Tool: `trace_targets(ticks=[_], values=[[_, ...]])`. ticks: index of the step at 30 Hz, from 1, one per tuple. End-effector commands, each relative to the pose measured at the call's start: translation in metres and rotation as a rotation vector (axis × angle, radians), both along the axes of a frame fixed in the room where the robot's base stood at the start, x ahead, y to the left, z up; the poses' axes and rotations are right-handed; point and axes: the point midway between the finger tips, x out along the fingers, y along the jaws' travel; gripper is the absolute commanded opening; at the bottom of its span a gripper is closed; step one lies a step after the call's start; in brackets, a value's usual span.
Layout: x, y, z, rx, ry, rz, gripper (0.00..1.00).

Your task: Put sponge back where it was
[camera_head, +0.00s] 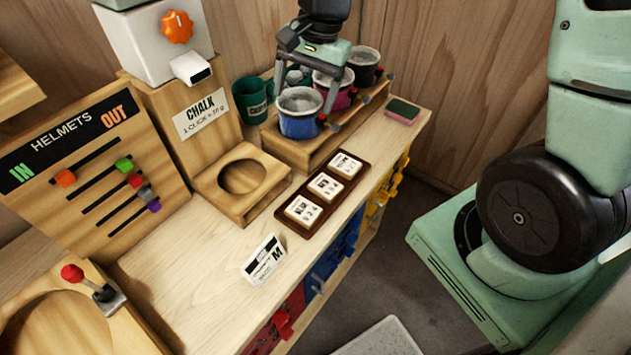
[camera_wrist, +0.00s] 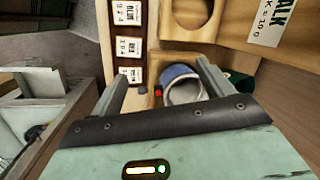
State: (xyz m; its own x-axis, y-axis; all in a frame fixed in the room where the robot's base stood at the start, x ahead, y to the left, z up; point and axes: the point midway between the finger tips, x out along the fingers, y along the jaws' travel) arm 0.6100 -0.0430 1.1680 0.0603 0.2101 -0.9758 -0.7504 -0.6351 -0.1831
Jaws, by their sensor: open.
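The sponge (camera_head: 403,111), green on top with a pink edge, lies flat on the far right end of the wooden counter (camera_head: 215,262). It is not visible in the wrist view. My gripper (camera_head: 307,88) is open over the row of chalk cups, to the left of the sponge and apart from it. In the wrist view the fingers (camera_wrist: 163,88) are spread, with a blue cup (camera_wrist: 182,72) beyond them. I cannot tell whether a finger touches a cup.
The blue cup (camera_head: 299,122), a pink cup (camera_head: 336,92) and a black cup (camera_head: 364,66) stand on a wooden rack (camera_head: 290,154). A brown tray (camera_head: 284,217) holds three white tiles. A green cup (camera_head: 250,101) stands behind. The front of the counter is mostly clear.

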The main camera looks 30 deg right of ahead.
Motion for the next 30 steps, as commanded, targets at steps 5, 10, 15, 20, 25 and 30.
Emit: trace_targets(ticks=[5,10,15,20,25,30], values=[[-0.117,0.089,0.022,-0.087,-0.086,0.802,0.8],[-0.193,0.107,0.026,-0.147,-0.135,1.316,0.8],[-0.22,0.107,0.026,-0.17,-0.153,1.516,0.8],[-0.221,0.107,0.025,-0.171,-0.154,1.529,0.8],[-0.221,0.107,0.025,-0.171,-0.153,1.526,0.8],[-0.221,0.107,-0.003,-0.171,-0.153,1.524,0.8]])
